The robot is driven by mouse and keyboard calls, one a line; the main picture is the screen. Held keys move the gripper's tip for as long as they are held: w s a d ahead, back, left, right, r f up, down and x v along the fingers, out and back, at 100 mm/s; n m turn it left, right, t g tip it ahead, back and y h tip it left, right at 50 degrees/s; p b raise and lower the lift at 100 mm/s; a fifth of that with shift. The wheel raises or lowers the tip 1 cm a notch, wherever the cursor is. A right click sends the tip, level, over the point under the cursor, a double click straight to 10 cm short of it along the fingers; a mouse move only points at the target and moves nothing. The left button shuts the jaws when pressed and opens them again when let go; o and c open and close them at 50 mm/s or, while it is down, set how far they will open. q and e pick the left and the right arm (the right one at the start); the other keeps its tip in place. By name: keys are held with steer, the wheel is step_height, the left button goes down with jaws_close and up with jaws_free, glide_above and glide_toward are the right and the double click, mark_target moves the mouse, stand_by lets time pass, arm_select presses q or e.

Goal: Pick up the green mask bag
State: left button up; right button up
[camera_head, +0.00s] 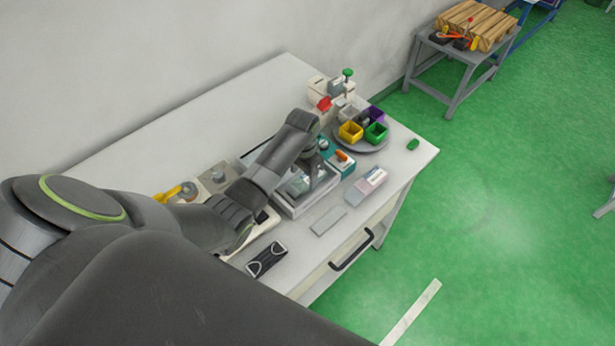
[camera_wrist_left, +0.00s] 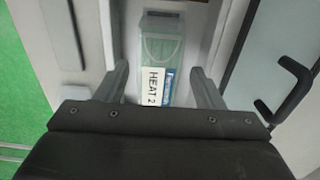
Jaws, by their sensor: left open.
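The green mask bag (camera_wrist_left: 163,45) is a pale green, clear packet lying in a light tray, seen in the left wrist view. In the head view my left gripper (camera_head: 312,178) is over the grey tray (camera_head: 293,209), and the arm partly hides the bag. My right gripper is not in view.
A turntable (camera_head: 373,149) with yellow, green and purple bins stands behind on the white table (camera_head: 405,163). A drawer handle (camera_head: 352,250) juts out below.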

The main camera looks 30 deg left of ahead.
mark_target(304, 181)
arm_select(q)
steer(key=shift+f, duration=1.15)
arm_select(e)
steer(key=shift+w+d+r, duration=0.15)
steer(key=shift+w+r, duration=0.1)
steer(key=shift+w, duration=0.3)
arm_select(q)
steer(key=c, duration=0.7)
steer(key=shift+r, duration=0.1)
steer(key=shift+c, duration=0.2)
